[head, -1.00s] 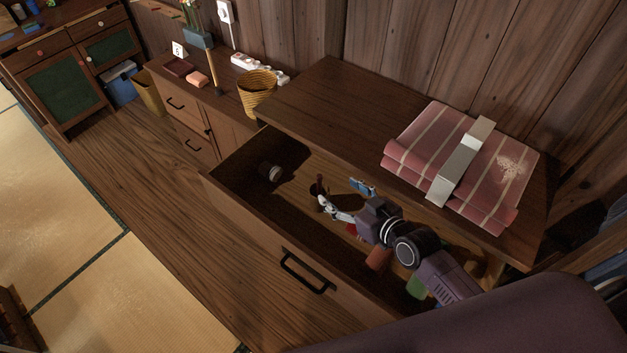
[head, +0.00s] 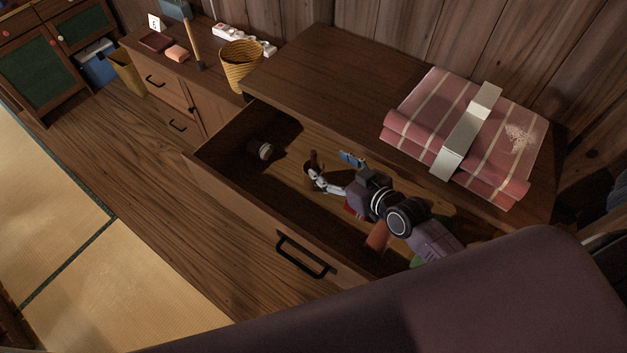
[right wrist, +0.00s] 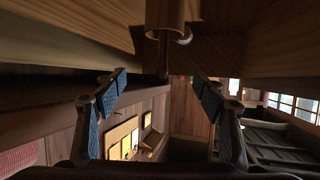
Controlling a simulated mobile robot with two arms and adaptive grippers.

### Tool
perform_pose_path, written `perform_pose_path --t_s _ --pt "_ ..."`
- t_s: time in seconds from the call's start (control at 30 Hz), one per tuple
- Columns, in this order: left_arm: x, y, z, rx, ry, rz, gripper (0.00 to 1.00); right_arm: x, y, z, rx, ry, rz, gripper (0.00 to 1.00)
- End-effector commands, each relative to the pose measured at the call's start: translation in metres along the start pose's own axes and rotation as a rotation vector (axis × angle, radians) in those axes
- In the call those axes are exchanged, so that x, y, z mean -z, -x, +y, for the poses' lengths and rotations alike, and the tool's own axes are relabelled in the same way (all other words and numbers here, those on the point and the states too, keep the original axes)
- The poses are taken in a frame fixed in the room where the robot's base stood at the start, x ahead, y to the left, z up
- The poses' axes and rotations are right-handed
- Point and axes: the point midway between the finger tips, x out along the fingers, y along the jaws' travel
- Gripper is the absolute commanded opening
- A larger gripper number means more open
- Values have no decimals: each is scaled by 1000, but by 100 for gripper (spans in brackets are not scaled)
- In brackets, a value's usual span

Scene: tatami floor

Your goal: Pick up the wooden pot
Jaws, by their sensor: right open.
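A small dark brown thing (head: 314,158), which looks like the wooden pot, is in the open drawer at my right gripper's fingertips. In the right wrist view a brown wooden cylinder (right wrist: 172,14), probably the same pot, shows at the top middle, cut off by the frame edge. My right gripper (head: 312,175) reaches into the drawer from the right. Its two blue-padded fingers (right wrist: 160,84) are spread apart in the right wrist view, with the cylinder above the gap. I cannot tell whether they touch it. My left gripper is not in view.
The open drawer (head: 225,178) also holds a dark round item (head: 262,150), a blue item (head: 352,159) and an orange-brown item (head: 377,237). The cabinet top (head: 335,70) overhangs its back, carrying a folded pink cloth (head: 500,150). A wicker basket (head: 240,66) stands behind.

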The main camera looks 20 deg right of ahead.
Motion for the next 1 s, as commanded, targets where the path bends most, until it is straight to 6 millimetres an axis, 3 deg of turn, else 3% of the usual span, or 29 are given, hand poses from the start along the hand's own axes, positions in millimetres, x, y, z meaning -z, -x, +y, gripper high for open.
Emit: perform_pose_path --t_s 0.03,0.1,0.33,0.57,1.0 --pt "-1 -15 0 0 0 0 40 -14 -6 0 0 0 0 64" --pt "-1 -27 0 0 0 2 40 -25 -10 0 0 0 0 64" --pt "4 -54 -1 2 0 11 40 -50 -21 0 0 0 0 64" --pt "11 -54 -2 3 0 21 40 -49 -33 0 -1 -1 2 64" --pt "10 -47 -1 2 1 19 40 -48 -79 -5 0 -2 1 64"
